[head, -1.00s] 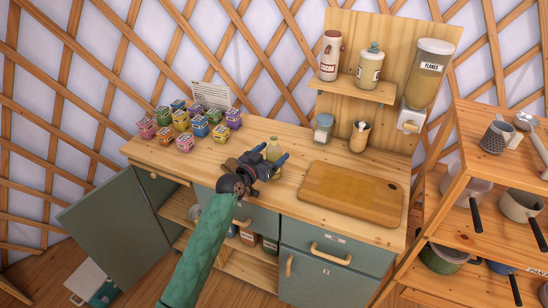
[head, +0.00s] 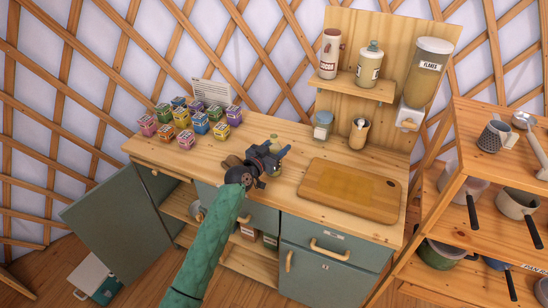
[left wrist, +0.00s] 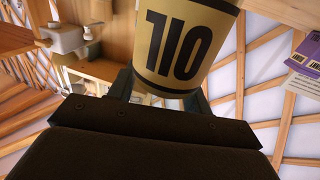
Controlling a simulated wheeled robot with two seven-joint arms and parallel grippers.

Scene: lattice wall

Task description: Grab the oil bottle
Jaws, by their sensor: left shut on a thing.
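I cannot tell whether the bottle's base touches the worktop. My right gripper is not in view.
Several small coloured boxes (head: 200,124) stand left of the bottle. A cutting board (head: 350,190) lies to the right. A shelf (head: 352,88) holds canisters. A cabinet door (head: 118,228) hangs open at left.

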